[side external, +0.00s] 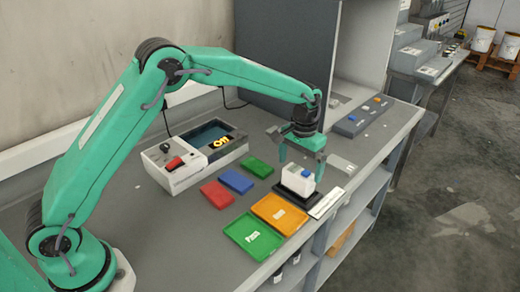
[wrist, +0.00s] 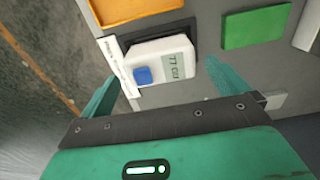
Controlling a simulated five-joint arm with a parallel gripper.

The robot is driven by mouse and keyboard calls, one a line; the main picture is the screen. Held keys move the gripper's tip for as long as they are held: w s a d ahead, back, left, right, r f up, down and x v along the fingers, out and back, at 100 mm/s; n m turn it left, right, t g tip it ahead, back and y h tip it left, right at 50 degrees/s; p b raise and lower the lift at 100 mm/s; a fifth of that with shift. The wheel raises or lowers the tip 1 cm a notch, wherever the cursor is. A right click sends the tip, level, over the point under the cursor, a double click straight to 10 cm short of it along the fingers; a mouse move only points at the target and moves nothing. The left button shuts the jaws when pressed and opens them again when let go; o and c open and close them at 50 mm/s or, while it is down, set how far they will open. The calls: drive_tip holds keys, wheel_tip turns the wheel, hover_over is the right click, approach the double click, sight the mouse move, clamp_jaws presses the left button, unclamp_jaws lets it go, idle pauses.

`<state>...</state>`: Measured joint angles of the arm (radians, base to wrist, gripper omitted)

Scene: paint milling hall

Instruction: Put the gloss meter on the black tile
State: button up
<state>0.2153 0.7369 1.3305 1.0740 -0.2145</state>
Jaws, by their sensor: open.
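The gloss meter (side external: 298,180) is a white box with a blue button on top. It sits upright on the black tile (side external: 294,197), whose dark edge shows around its base. In the wrist view the gloss meter (wrist: 165,60) has a printed label beside the blue button, and the black tile (wrist: 150,33) shows along its far edge. My gripper (side external: 302,163) is open just above the gloss meter. In the wrist view my gripper (wrist: 161,68) has one finger to each side of the meter, with gaps between. No finger visibly presses on it.
A white labelled strip (side external: 327,203) lies beside the tile. Orange (side external: 279,213) and green (side external: 253,236) trays lie in front. Red (side external: 217,194), blue (side external: 236,182) and green (side external: 258,168) tiles lie left. A white-grey instrument (side external: 173,170) stands behind them; the bench's front edge is close.

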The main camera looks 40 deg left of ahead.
sight(298, 172)
wheel_tip(298, 172, up, 7)
drive_tip(key=shift+r, duration=0.2)
idle(0.7)
drive_tip(key=s+a+r+t, duration=0.1)
drive_tip(key=s+a+r, duration=0.3)
drive_tip(key=s+r, duration=0.3)
drive_tip(key=s+a+r+t, duration=0.2)
drive_tip(key=s+a+r, duration=0.25)
drive_tip(key=s, duration=0.35)
drive_tip(key=s+a+f+t, duration=0.1)
drive_tip(key=s, duration=0.7)
drive_tip(key=s+a+f+t, duration=0.1)
drive_tip(key=s+a, duration=0.1)
drive_tip(key=s, duration=0.7)
drive_tip(key=shift+s+a+f+t, duration=0.25)
drive_tip(key=shift+s+t, duration=0.05)
